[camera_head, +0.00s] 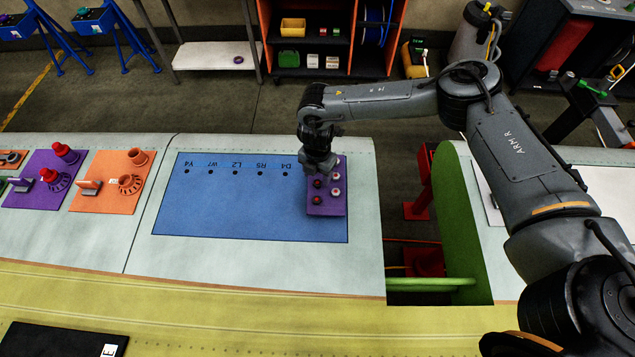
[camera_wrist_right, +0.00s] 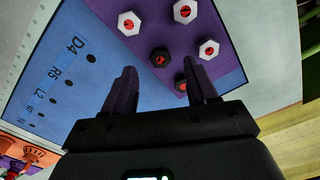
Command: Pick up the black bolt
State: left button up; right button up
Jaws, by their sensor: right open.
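Two black bolts with red marks stand on the purple plate (camera_head: 327,208). In the head view one black bolt (camera_head: 317,200) is in front and another black bolt (camera_head: 317,183) is close under my right gripper (camera_head: 324,180). In the right wrist view one black bolt (camera_wrist_right: 159,58) lies just past the space between the fingertips. The other black bolt (camera_wrist_right: 181,85) is between the fingers, nearer the right-hand finger. My right gripper (camera_wrist_right: 165,80) is open, with nothing clasped. Whether a finger touches a bolt cannot be told. My left gripper is not in view.
Several white hex bolts (camera_wrist_right: 208,48) with red marks share the plate, close to the black ones. A blue mat (camera_head: 230,215) with labelled holes lies beside them, mostly clear. Purple and orange boards (camera_head: 110,180) with fittings sit at left. A gap in the wing opens at right.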

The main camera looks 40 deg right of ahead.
aim_at(317, 183)
notch_tip(317, 183, down, 3)
jog(key=shift+p, duration=0.45)
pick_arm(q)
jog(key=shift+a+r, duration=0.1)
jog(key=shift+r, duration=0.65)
pick_arm(e)
jog(key=shift+f, duration=0.35)
grip_shut()
jog(key=shift+r, duration=0.15)
jog(key=shift+r+b, duration=0.3)
jog(key=shift+r, duration=0.2)
jog(key=r, duration=0.1)
jog(key=d+r+b, duration=0.1)
jog(key=r, duration=0.1)
jog(key=shift+s+r, duration=0.1)
jog(key=shift+s, duration=0.1)
pick_arm(q)
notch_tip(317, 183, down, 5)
jog(key=b, duration=0.3)
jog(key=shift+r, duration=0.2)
pick_arm(e)
jog(key=s+d+r, duration=0.6)
jog(key=d, duration=0.2)
jog(key=shift+d+r, duration=0.3)
jog(key=shift+d, duration=0.1)
